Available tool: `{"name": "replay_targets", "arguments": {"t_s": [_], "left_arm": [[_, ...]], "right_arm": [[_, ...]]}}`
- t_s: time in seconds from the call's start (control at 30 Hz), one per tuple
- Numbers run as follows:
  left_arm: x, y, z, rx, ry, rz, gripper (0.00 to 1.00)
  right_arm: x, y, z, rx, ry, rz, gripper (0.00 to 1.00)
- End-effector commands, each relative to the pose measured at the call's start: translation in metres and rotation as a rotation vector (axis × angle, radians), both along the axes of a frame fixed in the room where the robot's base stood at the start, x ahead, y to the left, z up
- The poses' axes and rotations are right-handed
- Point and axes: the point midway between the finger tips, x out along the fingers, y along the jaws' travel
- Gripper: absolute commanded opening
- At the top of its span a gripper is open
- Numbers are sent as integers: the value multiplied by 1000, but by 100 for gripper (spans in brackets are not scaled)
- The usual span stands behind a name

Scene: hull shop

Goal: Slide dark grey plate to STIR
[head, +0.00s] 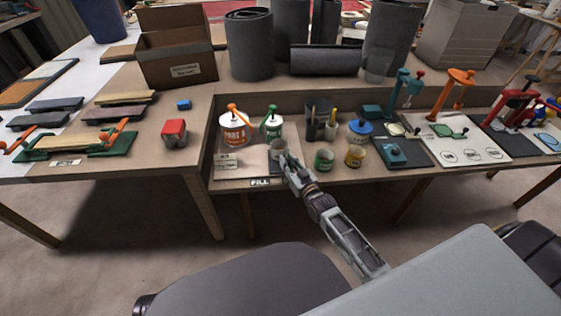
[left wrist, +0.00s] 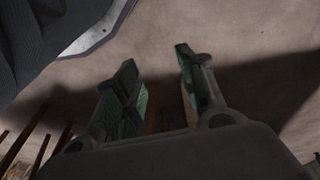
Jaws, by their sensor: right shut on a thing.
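A dark grey plate (head: 422,157) lies at the right of the bench under teal fittings, including a teal block (head: 394,154). I cannot read a STIR label anywhere. A FILL label (head: 260,182) is on the bench's front edge. My right gripper (head: 285,158) is at the front of the bay above that label, shut on what looks like a small pale cup (head: 278,147), well left of the dark grey plate. Its fingers partly hide the cup. My left gripper (left wrist: 160,85) is open and empty in the left wrist view, over the bare floor; it does not show in the head view.
An orange PART A can (head: 234,132) and a green pump can (head: 273,128) stand behind the right gripper. A green cup (head: 324,160) and a yellow cup (head: 355,155) stand to its right. A white board (head: 465,149) lies right of the dark plate.

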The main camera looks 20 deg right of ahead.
Motion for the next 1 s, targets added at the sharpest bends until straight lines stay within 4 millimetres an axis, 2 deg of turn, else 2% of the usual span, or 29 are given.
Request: {"name": "replay_targets", "arguments": {"t_s": [0.4, 0.53, 0.77, 0.8, 0.93, 1.0], "left_arm": [[-3, 4, -17, 15, 32, 3, 40], [-6, 4, -23, 16, 44, 4, 40], [-5, 4, -21, 15, 41, 4, 40], [-5, 4, -21, 15, 40, 4, 40], [-5, 4, -20, 15, 40, 4, 40], [-5, 4, -20, 15, 40, 4, 40]], "right_arm": [[-12, -38, -1, -2, 6, 0, 0], [-12, -41, -1, -2, 5, -1, 0], [-12, -43, -2, -3, 5, -3, 0], [-12, -43, -2, -3, 5, -3, 22], [-12, -43, -1, -2, 4, -3, 39], [-12, -42, -1, -1, 3, -2, 42]]}}
